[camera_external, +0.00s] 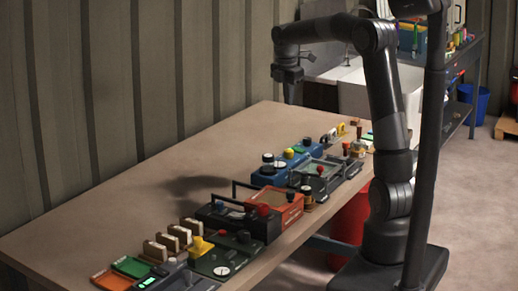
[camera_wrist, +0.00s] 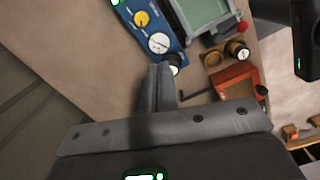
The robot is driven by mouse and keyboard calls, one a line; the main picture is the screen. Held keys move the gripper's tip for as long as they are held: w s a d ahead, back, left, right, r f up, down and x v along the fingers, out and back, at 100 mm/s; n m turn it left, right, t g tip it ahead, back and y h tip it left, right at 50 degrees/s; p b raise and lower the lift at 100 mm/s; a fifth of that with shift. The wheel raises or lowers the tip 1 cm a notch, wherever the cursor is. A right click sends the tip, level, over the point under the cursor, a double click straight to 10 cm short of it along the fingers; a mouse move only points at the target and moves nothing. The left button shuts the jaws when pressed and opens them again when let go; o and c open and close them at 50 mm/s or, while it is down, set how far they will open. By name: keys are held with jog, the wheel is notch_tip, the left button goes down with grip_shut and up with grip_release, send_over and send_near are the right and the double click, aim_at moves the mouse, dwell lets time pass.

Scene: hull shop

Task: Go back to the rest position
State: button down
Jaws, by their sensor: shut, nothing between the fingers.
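My gripper (camera_external: 291,88) hangs from the raised arm above the far part of the table (camera_external: 150,210), pointing down and clear of the devices in the external view. In the wrist view my gripper (camera_wrist: 160,75) shows its two fingers close together, shut and empty. Its fingertips appear in front of the lower end of a blue panel (camera_wrist: 160,38) with a yellow knob and a round white dial. I cannot tell the height between them from the wrist view alone.
Several devices line the table's right side: a blue box (camera_external: 275,174), an orange tray (camera_external: 285,209), a dark box (camera_external: 240,222) and a green panel (camera_external: 222,258). The table's left side is bare. A red bin (camera_external: 350,215) stands beside the table, and a corrugated wall (camera_external: 110,80) runs behind.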

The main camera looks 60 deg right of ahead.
jog(key=s+a+r+m+t, duration=0.1)
jog(key=s+a+r+m, duration=0.25)
jog(key=a, duration=0.65)
jog(key=s+a+f+m+t, duration=0.2)
jog(key=s+a+m, duration=0.3)
jog(key=s+a, duration=0.3)
jog(key=s+a+f+m+t+y, duration=0.1)
jog(key=s+a+m, duration=0.4)
jog(key=s, duration=0.6)
jog(key=a+f+t, duration=0.1)
jog(key=a, duration=0.1)
jog(key=shift+s+a+m+t, duration=0.25)
jog(key=shift+a+m+t, duration=0.05)
jog(key=shift+a+m, duration=0.05)
dwell(0.8)
